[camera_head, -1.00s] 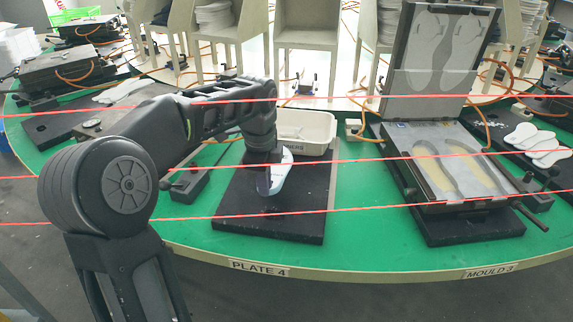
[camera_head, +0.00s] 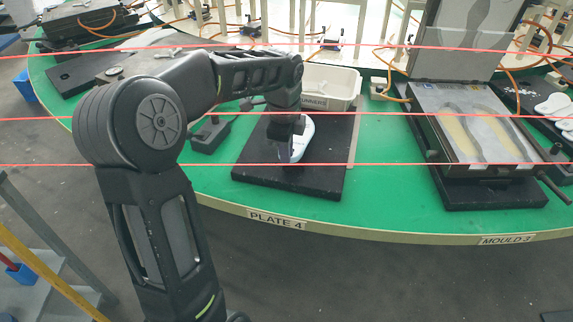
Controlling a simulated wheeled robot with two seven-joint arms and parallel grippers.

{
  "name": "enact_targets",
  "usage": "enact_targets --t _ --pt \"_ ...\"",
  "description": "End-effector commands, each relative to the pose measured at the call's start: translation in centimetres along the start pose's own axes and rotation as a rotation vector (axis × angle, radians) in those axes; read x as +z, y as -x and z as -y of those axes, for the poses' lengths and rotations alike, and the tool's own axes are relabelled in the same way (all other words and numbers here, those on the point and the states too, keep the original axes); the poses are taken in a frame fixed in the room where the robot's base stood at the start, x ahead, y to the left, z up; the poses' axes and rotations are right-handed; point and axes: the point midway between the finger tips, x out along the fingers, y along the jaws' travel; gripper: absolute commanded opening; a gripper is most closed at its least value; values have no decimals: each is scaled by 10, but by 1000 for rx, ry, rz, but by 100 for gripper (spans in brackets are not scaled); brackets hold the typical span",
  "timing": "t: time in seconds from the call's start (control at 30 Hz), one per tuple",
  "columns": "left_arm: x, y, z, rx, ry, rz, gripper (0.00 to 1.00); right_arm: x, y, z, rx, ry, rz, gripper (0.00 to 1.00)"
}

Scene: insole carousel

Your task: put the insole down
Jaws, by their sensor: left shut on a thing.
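The white insole (camera_head: 301,141) is at the black plate (camera_head: 322,182) above the label PLATE 4. My left gripper (camera_head: 287,155) points down over this plate and is shut on the insole, which shows on its right side. The gripper and wrist hide part of the insole. I cannot tell whether the insole touches the plate. My right gripper is not in view.
A white bin (camera_head: 333,86) stands behind the plate. An open mould (camera_head: 470,125) is to the right, with several white insoles (camera_head: 556,108) beyond it. Red lines cross the view in front of the green table (camera_head: 390,165).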

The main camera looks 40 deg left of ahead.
Motion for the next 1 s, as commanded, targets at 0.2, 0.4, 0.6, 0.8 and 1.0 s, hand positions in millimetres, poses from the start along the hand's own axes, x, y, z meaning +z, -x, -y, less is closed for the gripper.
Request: enact_targets --t 0.2,0.4,0.6,0.8,1.0 --pt "0 -30 -5 5 0 0 0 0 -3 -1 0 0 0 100" --pt "0 -49 -7 2 0 0 0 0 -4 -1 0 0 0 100" --pt "0 -49 -7 1 0 0 10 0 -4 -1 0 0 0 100" --pt "0 -48 -7 1 0 0 27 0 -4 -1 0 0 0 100" --pt "0 -48 -7 1 0 0 31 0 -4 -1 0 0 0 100"
